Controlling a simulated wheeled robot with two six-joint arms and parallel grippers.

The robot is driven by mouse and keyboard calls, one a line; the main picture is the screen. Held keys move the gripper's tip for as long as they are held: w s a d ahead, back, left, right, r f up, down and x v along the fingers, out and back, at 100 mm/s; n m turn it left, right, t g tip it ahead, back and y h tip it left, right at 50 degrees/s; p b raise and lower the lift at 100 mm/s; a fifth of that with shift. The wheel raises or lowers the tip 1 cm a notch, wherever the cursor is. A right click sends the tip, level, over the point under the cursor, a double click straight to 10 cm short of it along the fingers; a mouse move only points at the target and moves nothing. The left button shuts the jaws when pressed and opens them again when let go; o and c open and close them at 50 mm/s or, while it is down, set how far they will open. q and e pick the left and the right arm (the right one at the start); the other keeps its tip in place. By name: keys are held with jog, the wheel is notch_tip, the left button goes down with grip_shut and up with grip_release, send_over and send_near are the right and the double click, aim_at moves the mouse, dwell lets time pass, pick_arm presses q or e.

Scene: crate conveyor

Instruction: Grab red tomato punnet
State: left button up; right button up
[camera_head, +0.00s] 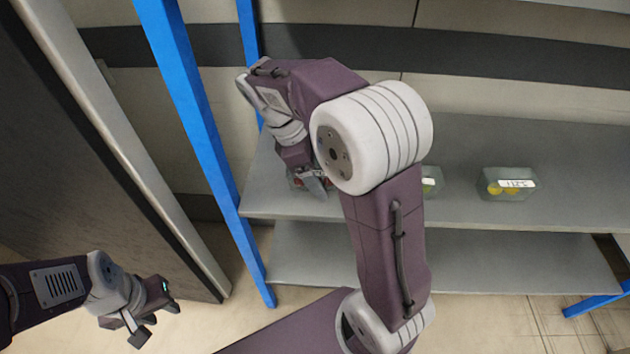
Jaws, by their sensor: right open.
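The red tomato punnet (296,181) is a small clear container with red in it, at the left end of the upper grey shelf. It is mostly hidden by my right arm and gripper. My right gripper (314,184) is open and points down at the punnet; I cannot tell whether its fingers touch it. My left gripper (157,321) is at the lower left, away from the shelf, with its fingers apart and nothing between them.
A clear punnet with yellow contents and a white label (508,184) stands to the right on the upper shelf (560,205). Another punnet (429,182) is partly hidden behind my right arm. A blue post (205,130) stands at the shelf's left end. The lower shelf (500,268) looks empty.

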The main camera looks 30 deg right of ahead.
jog(key=shift+r, duration=0.15)
jog(key=shift+c, duration=0.2)
jog(key=c, duration=1.4)
jog(key=shift+r, duration=0.1)
jog(key=shift+r+p, duration=0.35)
jog(key=shift+p, duration=0.15)
notch_tip(320, 180, up, 3)
jog(key=shift+s+a+r+p, duration=0.1)
jog(key=shift+s+p, duration=0.05)
jog(key=shift+p, duration=0.9)
jog(key=s+a+p, duration=0.1)
jog(key=s+a, duration=0.3)
jog(key=s, duration=0.3)
jog(key=s+a+p, duration=0.1)
jog(key=s+a, duration=0.4)
jog(key=s, duration=0.3)
jog(key=shift+f, duration=0.3)
